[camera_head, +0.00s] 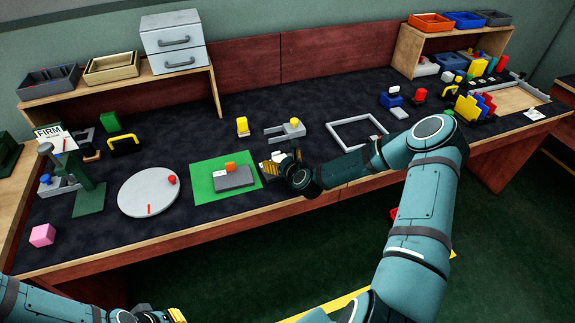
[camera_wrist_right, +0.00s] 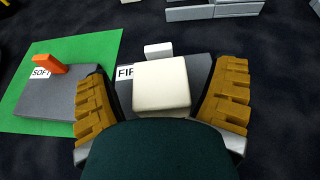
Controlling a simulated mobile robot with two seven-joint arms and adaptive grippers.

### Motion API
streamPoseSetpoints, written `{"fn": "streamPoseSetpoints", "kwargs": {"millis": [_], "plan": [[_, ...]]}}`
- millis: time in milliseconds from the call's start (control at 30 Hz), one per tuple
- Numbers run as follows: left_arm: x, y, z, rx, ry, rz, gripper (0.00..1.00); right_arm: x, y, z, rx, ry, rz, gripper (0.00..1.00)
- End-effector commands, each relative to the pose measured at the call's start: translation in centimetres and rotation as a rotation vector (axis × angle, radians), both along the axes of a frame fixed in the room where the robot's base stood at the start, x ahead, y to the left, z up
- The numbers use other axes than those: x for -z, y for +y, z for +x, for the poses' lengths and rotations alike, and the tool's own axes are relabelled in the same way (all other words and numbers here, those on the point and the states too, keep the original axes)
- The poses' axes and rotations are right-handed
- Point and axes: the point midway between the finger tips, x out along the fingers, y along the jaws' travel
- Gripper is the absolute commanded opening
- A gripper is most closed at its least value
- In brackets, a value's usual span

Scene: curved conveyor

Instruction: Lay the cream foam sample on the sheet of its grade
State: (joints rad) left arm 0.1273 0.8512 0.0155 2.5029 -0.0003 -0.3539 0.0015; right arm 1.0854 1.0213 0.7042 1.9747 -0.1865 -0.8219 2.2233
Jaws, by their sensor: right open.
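The cream foam sample (camera_wrist_right: 162,86) is a pale block. In the right wrist view it appears to rest on a dark grey sheet (camera_wrist_right: 124,92) whose partly covered label begins "FI"; a white tab (camera_wrist_right: 158,50) stands behind the block. My right gripper (camera_wrist_right: 165,112) is open, its yellow fingers on either side of the sample with gaps. In the head view my right gripper (camera_head: 283,168) hides most of that spot. A grey sheet marked SOFT (camera_wrist_right: 45,102), with an orange tab, lies left on a green mat. My left gripper (camera_head: 175,316) is only partly seen at the bottom edge.
A card reading FIRM (camera_head: 50,134) stands by a green press (camera_head: 88,190) at left. A grey disc (camera_head: 148,194) and pink cube (camera_head: 42,235) lie nearby. A grey fixture (camera_head: 285,131) and rectangular frame (camera_head: 356,132) lie behind my right arm.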

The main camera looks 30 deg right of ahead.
Motion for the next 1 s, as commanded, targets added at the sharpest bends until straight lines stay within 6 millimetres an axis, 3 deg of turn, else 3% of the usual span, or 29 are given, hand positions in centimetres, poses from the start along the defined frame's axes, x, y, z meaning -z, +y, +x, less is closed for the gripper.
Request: {"fn": "streamPoseSetpoints", "kwargs": {"millis": [400, 600, 867, 1000], "plan": [[-1.5, 0.0, -0.3, 0.002, 0.007, -0.001, 0.00, -3.2, 1.0, -7.4, 0.001, 0.002, 0.001, 0.85], [-2.0, -0.1, -0.4, 0.003, 0.009, -0.002, 0.00, -4.2, 1.4, -10.0, 0.000, 0.001, 0.000, 0.85], [-2.1, -0.1, -0.4, 0.002, 0.011, -0.003, 0.00, -4.5, 1.7, -11.0, -0.004, 0.001, -0.002, 0.85], [-2.1, -0.1, -0.4, 0.002, 0.011, -0.003, 0.00, -3.8, 4.1, -10.8, -0.104, 0.046, -0.078, 0.85]]}}
